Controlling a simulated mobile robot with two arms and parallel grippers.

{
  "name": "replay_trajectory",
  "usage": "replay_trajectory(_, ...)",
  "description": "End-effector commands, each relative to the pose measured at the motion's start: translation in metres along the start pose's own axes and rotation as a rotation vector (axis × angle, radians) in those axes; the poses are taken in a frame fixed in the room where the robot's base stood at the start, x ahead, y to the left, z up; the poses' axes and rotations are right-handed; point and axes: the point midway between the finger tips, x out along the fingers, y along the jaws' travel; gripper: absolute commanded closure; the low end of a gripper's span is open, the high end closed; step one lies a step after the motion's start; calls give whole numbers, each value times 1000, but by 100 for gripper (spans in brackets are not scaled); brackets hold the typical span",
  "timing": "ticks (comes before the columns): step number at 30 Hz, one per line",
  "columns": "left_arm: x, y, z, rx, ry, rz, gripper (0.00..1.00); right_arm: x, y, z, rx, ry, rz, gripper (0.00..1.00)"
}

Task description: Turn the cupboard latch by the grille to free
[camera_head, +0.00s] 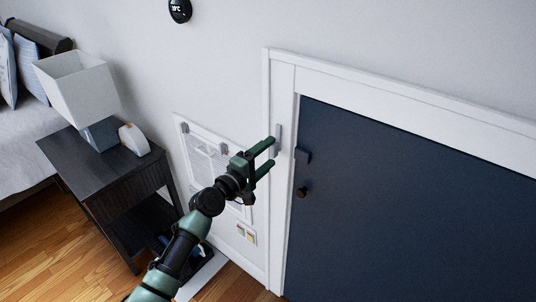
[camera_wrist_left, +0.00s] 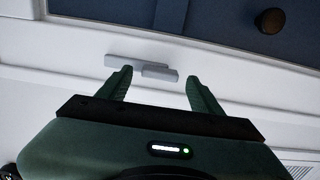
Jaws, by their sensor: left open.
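A small grey latch (camera_head: 278,139) sits on the white frame left of the dark blue cupboard door (camera_head: 400,215). Its bar lies along the frame, parallel to the door edge. My left gripper (camera_head: 271,153) is open and empty at the latch, with its fingers pointing at the frame. In the left wrist view the latch (camera_wrist_left: 130,62) shows just beyond the fingertips (camera_wrist_left: 160,76), partly behind the left one. I cannot tell whether they touch. A slatted grille (camera_wrist_left: 297,164) shows at the lower right there. My right gripper is not in view.
A white wall panel (camera_head: 185,131) is behind my left arm. A dark nightstand (camera_head: 90,180) with a lamp (camera_head: 77,88) stands at the left.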

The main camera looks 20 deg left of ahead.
Motion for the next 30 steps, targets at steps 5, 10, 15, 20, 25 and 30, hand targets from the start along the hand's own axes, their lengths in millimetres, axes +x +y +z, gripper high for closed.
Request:
replay_trajectory(5,-28,-2,0,1,0,-2,35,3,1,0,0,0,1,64)
replay_trajectory(10,-56,-3,-1,1,1,-2,35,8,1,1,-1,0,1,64)
replay_trajectory(15,-71,-1,0,-1,0,0,35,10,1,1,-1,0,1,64)
replay_trajectory(20,-74,0,0,-1,0,0,35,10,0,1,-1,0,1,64)
replay_trajectory(25,-74,0,0,-1,0,0,35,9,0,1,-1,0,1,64)
replay_trajectory(30,-73,-1,0,0,1,-2,35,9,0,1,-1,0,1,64)
